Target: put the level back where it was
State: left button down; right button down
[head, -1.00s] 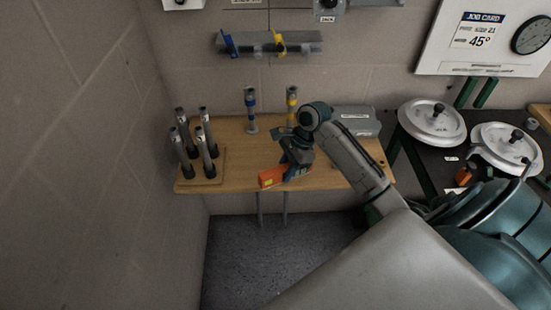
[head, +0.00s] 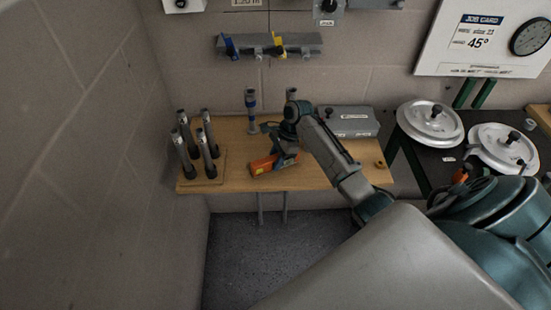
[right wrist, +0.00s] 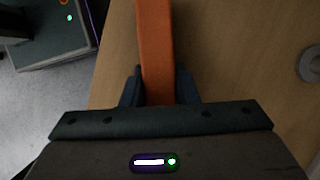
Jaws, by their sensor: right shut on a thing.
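The level is an orange bar (head: 264,164) at the front part of the wooden shelf in the head view. It also shows in the right wrist view as an orange strip (right wrist: 156,50) running up from between the fingers. My right gripper (head: 285,160) is shut on the level, pointing down over the shelf. In the right wrist view a dark finger stands on each side of the strip (right wrist: 158,88). The level is at or just above the wood; I cannot tell whether it touches. My left gripper is not in view.
White round lids (head: 430,122) lie farther right. The shelf front is clear.

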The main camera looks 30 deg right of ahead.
jog(key=c, duration=1.1)
grip_release()
jog(key=shift+f, duration=0.1)
jog(key=shift+d+r, duration=0.15)
jog(key=shift+r, duration=0.25)
jog(key=b+v, duration=0.2)
jog(key=v, duration=0.9)
jog(key=shift+d+r, duration=0.1)
jog(key=shift+r, duration=0.1)
jog(key=shift+s, duration=0.1)
